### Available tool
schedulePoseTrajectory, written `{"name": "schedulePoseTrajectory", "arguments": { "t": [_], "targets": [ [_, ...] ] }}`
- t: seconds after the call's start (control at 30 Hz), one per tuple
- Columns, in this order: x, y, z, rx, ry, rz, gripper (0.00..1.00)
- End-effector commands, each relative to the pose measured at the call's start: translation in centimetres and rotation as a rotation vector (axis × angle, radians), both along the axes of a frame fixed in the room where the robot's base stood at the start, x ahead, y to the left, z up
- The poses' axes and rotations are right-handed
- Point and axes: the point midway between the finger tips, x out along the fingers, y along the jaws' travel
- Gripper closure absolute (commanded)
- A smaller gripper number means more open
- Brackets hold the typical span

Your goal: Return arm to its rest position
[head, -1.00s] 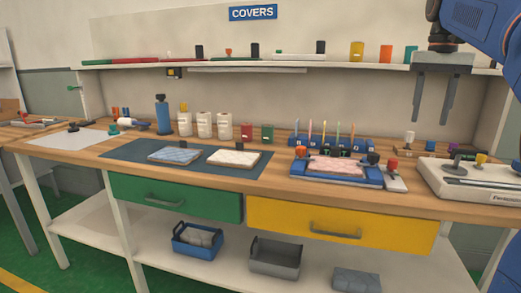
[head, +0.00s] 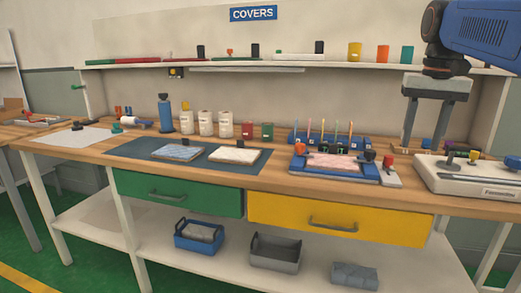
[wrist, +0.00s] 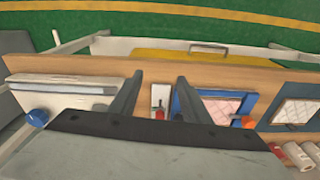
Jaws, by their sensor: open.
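My gripper (head: 428,135) hangs at the right of the head view, fingers pointing down and well apart, with nothing between them. It is in front of the back wall, above the right part of the wooden workbench (head: 95,147). In the wrist view its two fingers (wrist: 160,98) also stand apart and empty, over the bench. My blue arm comes in from the upper right; most of it is out of frame.
Below my gripper are a white scale-like device (head: 465,185) and a blue tray (head: 300,172) with a pink quilted pad (head: 335,162). Two pads lie on a dark mat (head: 130,148). A shelf (head: 130,63) with small items runs behind.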

Motion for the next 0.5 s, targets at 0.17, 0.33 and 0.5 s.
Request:
{"name": "schedulePoseTrajectory", "arguments": {
  "t": [0.17,0.33,0.5],
  "targets": [
    [-3.7,2.6,-4.0,-0.015,-0.054,0.067,0.57],
    [-7.2,4.7,-8.6,-0.028,-0.109,0.132,0.57],
    [-10.9,6.5,-13.8,-0.041,-0.165,0.197,0.57]
  ]
}}
